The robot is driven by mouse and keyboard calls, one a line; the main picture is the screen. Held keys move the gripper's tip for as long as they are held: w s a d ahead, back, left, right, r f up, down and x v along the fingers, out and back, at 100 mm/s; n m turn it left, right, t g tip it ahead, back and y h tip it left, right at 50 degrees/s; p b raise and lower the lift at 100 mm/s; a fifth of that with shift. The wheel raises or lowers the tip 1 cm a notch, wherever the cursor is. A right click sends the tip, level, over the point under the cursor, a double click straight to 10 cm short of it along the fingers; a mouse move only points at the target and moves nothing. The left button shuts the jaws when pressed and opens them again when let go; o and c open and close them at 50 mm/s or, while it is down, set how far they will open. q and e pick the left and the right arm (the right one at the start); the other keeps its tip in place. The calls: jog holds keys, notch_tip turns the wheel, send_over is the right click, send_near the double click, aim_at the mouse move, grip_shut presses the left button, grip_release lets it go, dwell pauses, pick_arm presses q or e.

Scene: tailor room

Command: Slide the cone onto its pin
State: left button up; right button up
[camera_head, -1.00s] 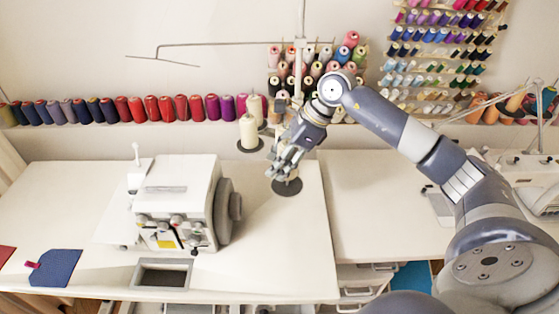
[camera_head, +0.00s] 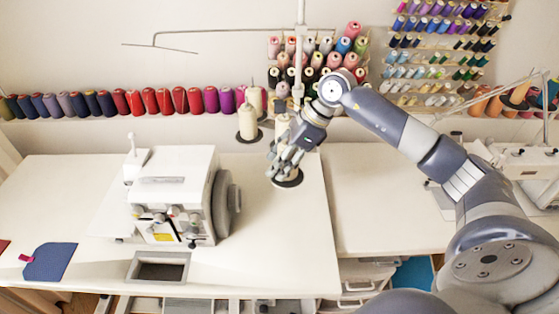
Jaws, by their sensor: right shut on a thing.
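My right gripper (camera_head: 287,165) is at the thread stand on the right of the sewing table, shut on a cream cone (camera_head: 283,124). The top of the cone shows just behind and above the fingers, which hide much of its body. A dark round base disc (camera_head: 287,180) lies directly under the fingers. The pin is hidden, so I cannot tell whether the cone is around it or how far down it sits. A second cream cone (camera_head: 247,122) stands upright on another dark disc to the left. My left gripper is not in view.
A white overlock machine (camera_head: 172,190) stands left of my right gripper. The stand's upright pole (camera_head: 300,65) rises behind the gripper, with thin guide arms reaching left. Spool racks line the wall. The table (camera_head: 275,240) is clear in front of the gripper.

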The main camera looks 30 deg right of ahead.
jog(key=o, duration=1.2)
jog(key=shift+c, duration=0.2)
jog(key=shift+r, duration=0.1)
jog(key=v, duration=1.2)
